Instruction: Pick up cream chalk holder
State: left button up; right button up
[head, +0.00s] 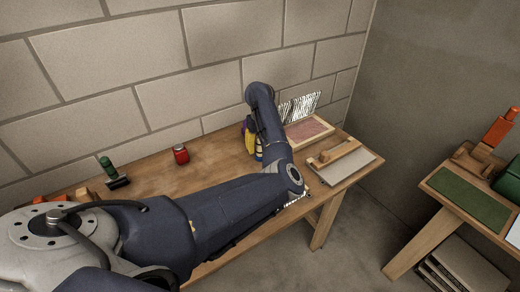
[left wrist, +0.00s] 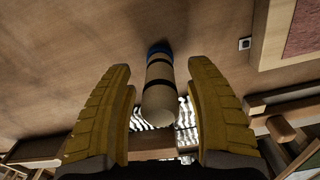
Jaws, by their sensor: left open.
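The cream chalk holder (left wrist: 159,98) shows in the left wrist view as a cream cylinder with dark bands and a blue far end. It lies between the two yellow fingers of my left gripper (left wrist: 158,72), with a gap on each side. The gripper is open and not closed on it. In the head view my left gripper (head: 251,142) is at the right half of the bench, its yellow fingers partly hidden by my forearm. The holder is mostly hidden there. My right gripper is not in view.
On the wooden bench (head: 220,165) are a red jar (head: 181,154), a green-handled tool (head: 110,172), a pink-surfaced tray (head: 308,131) and a grey board with a wooden handle (head: 341,165). A striped black-and-white piece (head: 299,108) stands behind. A second table (head: 428,215) is at right.

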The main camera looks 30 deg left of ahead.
pick_arm(q)
jog(key=shift+c, duration=0.4)
grip_shut()
jog(key=shift+r, duration=0.15)
notch_tip(320, 180, up, 20)
dwell(0.7)
